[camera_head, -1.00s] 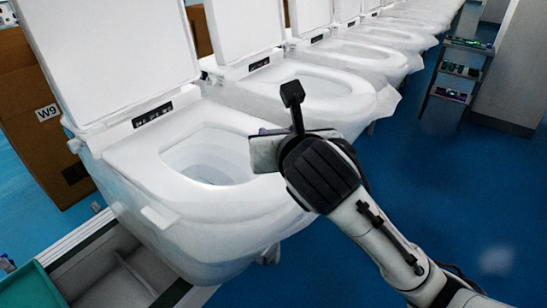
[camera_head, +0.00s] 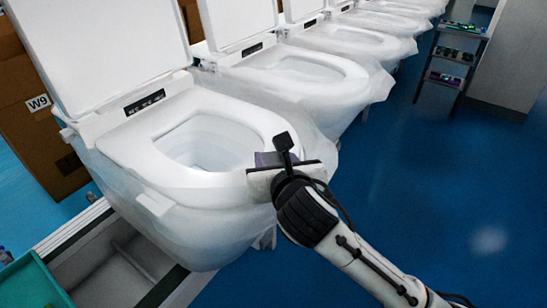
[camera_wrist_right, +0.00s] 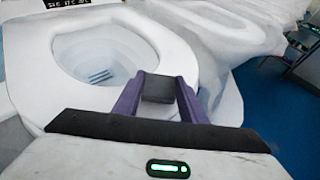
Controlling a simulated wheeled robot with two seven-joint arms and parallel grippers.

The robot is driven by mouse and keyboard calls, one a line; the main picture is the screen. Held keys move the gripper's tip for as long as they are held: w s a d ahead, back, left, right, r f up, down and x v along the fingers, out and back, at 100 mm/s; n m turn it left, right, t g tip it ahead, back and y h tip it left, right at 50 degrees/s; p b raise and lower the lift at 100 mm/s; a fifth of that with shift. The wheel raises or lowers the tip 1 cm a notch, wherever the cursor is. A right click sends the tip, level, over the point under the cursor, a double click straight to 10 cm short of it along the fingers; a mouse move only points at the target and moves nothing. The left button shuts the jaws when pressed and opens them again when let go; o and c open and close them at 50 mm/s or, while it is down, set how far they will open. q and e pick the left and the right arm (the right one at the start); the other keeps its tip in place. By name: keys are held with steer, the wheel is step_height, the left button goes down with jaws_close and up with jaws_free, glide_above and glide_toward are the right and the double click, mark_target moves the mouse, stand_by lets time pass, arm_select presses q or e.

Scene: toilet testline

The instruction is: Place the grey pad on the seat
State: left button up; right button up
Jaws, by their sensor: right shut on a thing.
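The nearest toilet has a white seat (camera_head: 138,155) with an open bowl and a raised lid. My right gripper (camera_head: 268,157) is over the front right edge of this seat. In the right wrist view its purple fingers (camera_wrist_right: 158,100) are shut on a small dark grey pad (camera_wrist_right: 158,88), held between the fingertips. The seat (camera_wrist_right: 183,62) lies behind and around the fingers in that view. I cannot tell whether the pad touches the seat. In the head view the pad is hidden behind the gripper. My left gripper is not in view.
More white toilets (camera_head: 300,68) with raised lids stand in a row toward the back right. A cardboard box (camera_head: 35,125) is at the left and a green tray (camera_head: 35,285) at the lower left. A small shelf rack (camera_head: 452,60) stands at the upper right. Blue floor (camera_head: 425,180) is open at the right.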

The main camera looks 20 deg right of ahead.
steer(key=shift+f, duration=0.1)
steer(key=o, duration=1)
steer(key=shift+s+r, duration=0.1)
steer(key=shift+r, duration=0.1)
steer(key=v, duration=1.1)
steer(key=shift+s+a+r, duration=0.1)
steer(key=shift+s+r, duration=0.05)
steer(key=shift+s, duration=0.2)
